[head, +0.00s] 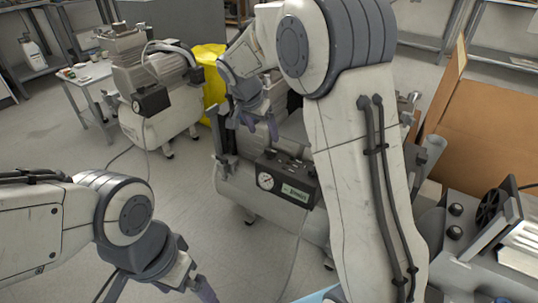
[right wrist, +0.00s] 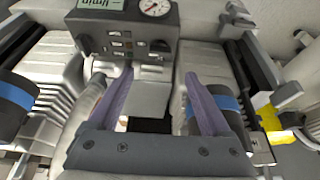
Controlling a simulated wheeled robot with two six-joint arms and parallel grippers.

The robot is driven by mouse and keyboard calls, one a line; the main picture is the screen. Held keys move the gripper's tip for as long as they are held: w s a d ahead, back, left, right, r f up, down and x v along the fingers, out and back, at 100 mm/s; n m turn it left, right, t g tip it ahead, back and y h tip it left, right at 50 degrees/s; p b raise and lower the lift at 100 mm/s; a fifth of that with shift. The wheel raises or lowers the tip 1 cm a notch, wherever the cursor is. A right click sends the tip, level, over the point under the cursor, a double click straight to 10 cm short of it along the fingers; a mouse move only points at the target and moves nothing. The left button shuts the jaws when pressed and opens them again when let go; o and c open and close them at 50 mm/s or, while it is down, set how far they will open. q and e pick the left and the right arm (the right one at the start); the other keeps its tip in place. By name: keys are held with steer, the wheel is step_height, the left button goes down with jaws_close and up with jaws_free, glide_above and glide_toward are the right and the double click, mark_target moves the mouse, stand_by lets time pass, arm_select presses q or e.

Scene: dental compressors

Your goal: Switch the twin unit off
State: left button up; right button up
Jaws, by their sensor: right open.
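The twin unit is a pale compressor (head: 232,187) in the middle of the head view, partly hidden behind my right arm. Its dark control box (head: 287,181) carries a round gauge and a green-white label. In the right wrist view the control box (right wrist: 125,30) is at the top, appearing upside down, with small switches or buttons on its face. My right gripper (head: 260,122) is above the unit, behind the box in the head view. Its purple fingers (right wrist: 148,80) are apart with nothing gripped. My left gripper (head: 190,286) is at the bottom left, cut by the frame edge.
Another compressor (head: 165,100) stands behind on the left, beside a small white table (head: 88,74) and a yellow bag or sheet (head: 211,75). A cardboard box (head: 490,130) and another machine (head: 455,245) are at the right. Floor is clear at the centre left.

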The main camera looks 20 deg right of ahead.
mark_target(270, 150)
steer(key=b+x, duration=0.3)
steer(key=x, duration=0.6)
steer(key=shift+f+b, duration=0.1)
steer(key=shift+b, duration=0.25)
jaws_close()
